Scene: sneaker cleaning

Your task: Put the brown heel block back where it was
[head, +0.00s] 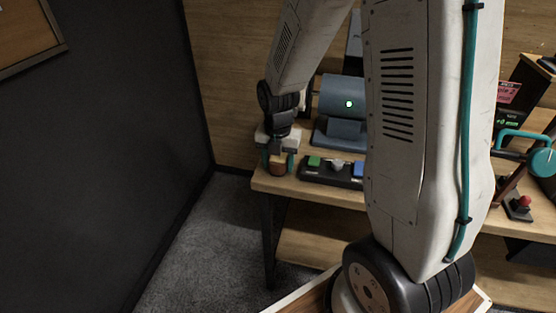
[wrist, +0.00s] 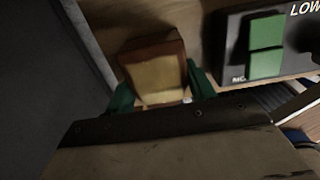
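The brown heel block (head: 278,169) is between the teal fingers of my gripper (head: 278,163), at the left end of the wooden workbench. In the wrist view the block (wrist: 152,66) has a tan face and darker brown sides. The teal fingers of my gripper (wrist: 160,92) lie against its two sides, so the gripper looks shut on it. I cannot tell whether the block touches the bench top. To its right is a black holder (head: 318,176) with a green block (head: 314,161), a grey piece (head: 337,164) and a blue block (head: 358,169). The green block also shows in the wrist view (wrist: 265,47).
A grey-blue machine with a green light (head: 342,97) stands behind the holder. My arm hides the bench's middle. A teal clamp-like device (head: 525,140) and a red-knobbed control (head: 521,205) are at right. A dark wall (head: 110,140) stands left, beyond open carpet.

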